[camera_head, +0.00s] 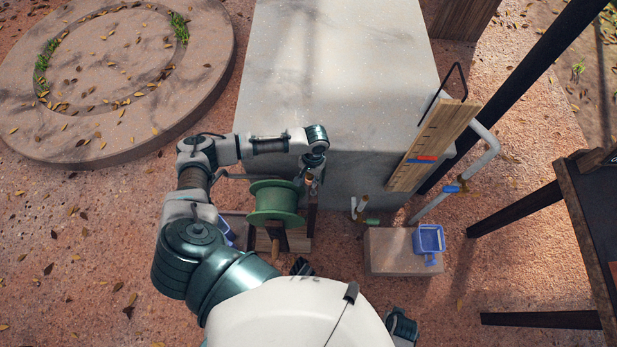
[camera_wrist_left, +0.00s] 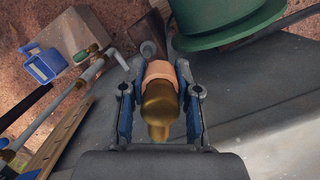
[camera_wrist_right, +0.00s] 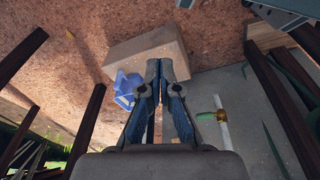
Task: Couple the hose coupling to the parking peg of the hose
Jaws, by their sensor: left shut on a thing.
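The brass hose coupling (camera_wrist_left: 160,105) lies between the blue fingers of my left gripper (camera_wrist_left: 160,95), which is shut on it. A salmon-coloured collar (camera_wrist_left: 160,70) sits at its far end, with a grey part (camera_wrist_left: 148,50) beyond. I cannot tell whether these touch or which is the parking peg. In the head view my left gripper (camera_head: 311,180) is small and partly hidden, just right of the green hose reel (camera_head: 276,200). The reel also shows in the left wrist view (camera_wrist_left: 225,25). My right gripper (camera_wrist_right: 160,70) has its fingers together, with nothing visible between them.
A large grey block (camera_head: 340,80) stands behind the reel. To the right are a tap with a green handle (camera_head: 372,221), a wooden board (camera_head: 432,145), a grey pipe (camera_head: 487,150), and a blue container (camera_head: 428,240) on a low stone block (camera_head: 385,250). Dark posts stand far right.

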